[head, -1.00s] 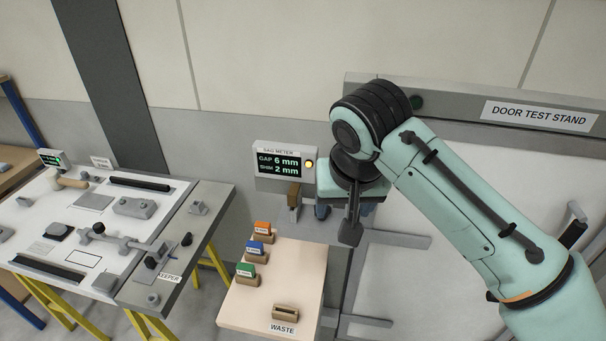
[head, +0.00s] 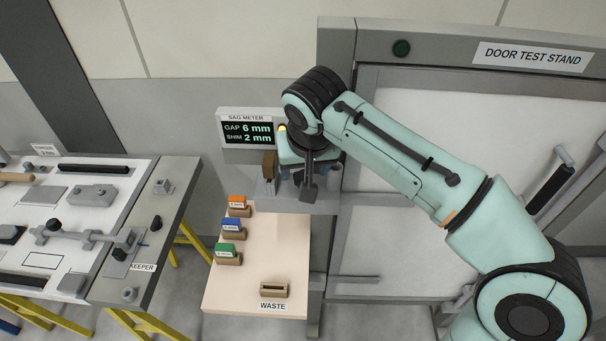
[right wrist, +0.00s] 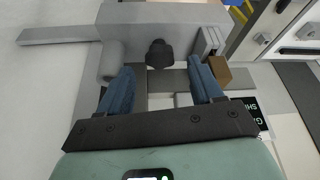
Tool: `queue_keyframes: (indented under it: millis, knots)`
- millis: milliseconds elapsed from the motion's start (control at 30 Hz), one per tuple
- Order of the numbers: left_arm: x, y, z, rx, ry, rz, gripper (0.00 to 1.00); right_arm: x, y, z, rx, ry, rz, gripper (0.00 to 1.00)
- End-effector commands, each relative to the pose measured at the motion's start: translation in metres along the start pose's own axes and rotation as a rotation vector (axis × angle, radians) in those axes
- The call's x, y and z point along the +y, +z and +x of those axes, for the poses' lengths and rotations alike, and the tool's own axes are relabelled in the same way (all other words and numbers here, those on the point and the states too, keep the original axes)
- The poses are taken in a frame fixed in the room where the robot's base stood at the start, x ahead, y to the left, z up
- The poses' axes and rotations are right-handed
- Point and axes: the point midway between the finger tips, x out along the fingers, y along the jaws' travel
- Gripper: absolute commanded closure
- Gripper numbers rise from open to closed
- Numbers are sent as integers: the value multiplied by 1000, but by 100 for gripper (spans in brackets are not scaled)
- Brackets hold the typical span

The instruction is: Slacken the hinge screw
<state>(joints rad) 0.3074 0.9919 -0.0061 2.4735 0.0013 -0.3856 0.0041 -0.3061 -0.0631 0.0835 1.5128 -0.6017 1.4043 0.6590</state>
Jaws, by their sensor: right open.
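My right gripper (right wrist: 163,75) is open in the right wrist view, with its two blue fingers apart and empty. A black lobed knob (right wrist: 158,53), which looks like the hinge screw, stands just beyond the fingertips, between their lines and apart from them. It sits by a grey bracket (right wrist: 165,18). In the head view my right gripper (head: 297,177) is at the left edge of the door stand, mostly hidden by its own wrist; the knob is hidden there. The sag meter (head: 247,129) reads gap 6 mm, shim 2 mm. My left gripper is out of view.
A brown block (head: 269,165) stands close beside the right gripper. Below is a pale table (head: 235,285) with orange, blue and green tagged shims in holders and a waste slot (head: 274,290). A grey-edged bench (head: 165,215) with fixtures stands left. The door panel (head: 400,245) fills the right.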

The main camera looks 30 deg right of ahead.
Motion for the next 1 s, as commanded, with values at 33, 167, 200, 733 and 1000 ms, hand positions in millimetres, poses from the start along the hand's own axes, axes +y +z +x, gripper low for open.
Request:
queue_keyframes:
  millis: [33,167,200,733,1000]
  knots:
    - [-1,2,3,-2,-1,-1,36,1,1,10,-4,2,0,34]
    - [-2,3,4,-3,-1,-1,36,0,0,23,0,0,0,34]
    - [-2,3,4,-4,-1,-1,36,0,0,25,0,0,0,34]
    - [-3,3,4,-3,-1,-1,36,0,0,30,1,-1,1,87]
    - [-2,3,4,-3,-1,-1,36,0,-1,29,1,-7,-13,91]
